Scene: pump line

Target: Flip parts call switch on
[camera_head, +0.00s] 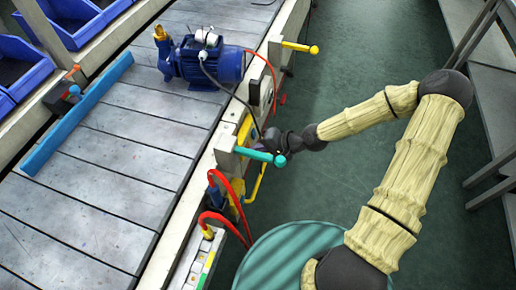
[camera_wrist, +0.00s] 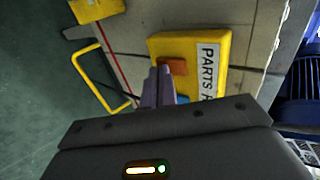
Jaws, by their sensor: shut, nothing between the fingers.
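The parts call switch is a yellow box (camera_wrist: 188,50) with a white label reading "PARTS" and a cut-off letter, in the wrist view. An orange rocker (camera_wrist: 174,66) sits on its face, and a small blue piece (camera_wrist: 182,99) shows below it, partly hidden by my fingers. My gripper (camera_wrist: 159,72) is shut and empty, its fingertips at the left edge of the rocker. I cannot tell whether they touch it. In the head view my gripper (camera_head: 266,142) is at the conveyor's right side, by the yellow box (camera_head: 245,129), which is partly hidden.
A teal lever (camera_head: 260,154) sticks out just in front of my gripper, and a yellow-tipped lever (camera_head: 300,47) farther back. Red hoses (camera_head: 228,190) loop nearby. A blue pump (camera_head: 205,62) stands on the conveyor (camera_head: 110,185). A yellow bar handle (camera_wrist: 90,80) is left of the box.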

